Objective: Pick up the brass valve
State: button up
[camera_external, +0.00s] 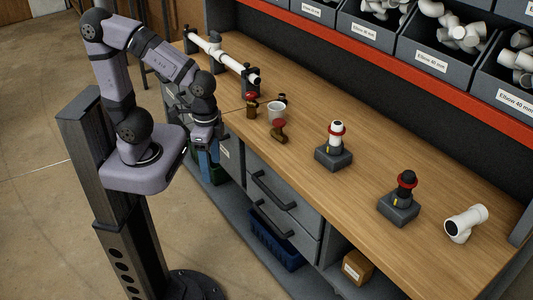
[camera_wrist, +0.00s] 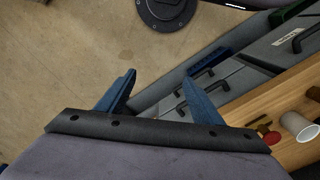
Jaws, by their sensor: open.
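A brass valve (camera_external: 279,133) with a red handle lies on the bench near its front edge, in front of a white cup. In the wrist view it is at the right (camera_wrist: 268,134).
The white cup (camera_external: 276,112) stands right behind the valve. A white pipe (camera_external: 222,53) lies on dark holders at the back left. Two grey blocks (camera_external: 334,158) (camera_external: 399,208) with red-ringed fittings and a white elbow (camera_external: 466,223) stand to the right. Labelled bins line the back.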

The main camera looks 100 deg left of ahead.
notch_tip(320, 180, down, 3)
jog(key=n+g+h+b, duration=0.1)
jog(key=n+h+b, duration=0.1)
jog(key=n+h, duration=0.35)
notch_tip(320, 180, up, 2)
jog(key=n+t+y+b, duration=0.45)
jog(key=n+t, duration=1.45)
jog(key=n, duration=1.1)
send_over(274, 119)
jog(key=s, duration=0.6)
jog(key=f, duration=0.5)
jog(key=shift+w+a+f, duration=0.1)
jog(key=shift+a+f, duration=0.05)
jog(key=shift+a, duration=0.2)
jog(key=shift+m+h, duration=0.25)
jog(key=shift+h, duration=0.05)
jog(key=w, duration=0.2)
jog(key=w+p, duration=0.1)
jog(key=w, duration=0.2)
jog(key=shift+w+d+p, duration=0.3)
jog(key=shift+w+p, duration=0.05)
jog(key=shift+w, duration=0.05)
jog(key=shift+w+d+f+p, duration=0.15)
jog(key=shift+w+p, duration=0.55)
jog(key=shift+w, duration=0.9)
jog(key=shift+w+d+r+p, duration=0.15)
jog(key=shift+w+p, duration=0.5)
jog(key=shift+w, duration=0.9)
jog(key=c, duration=1.4)
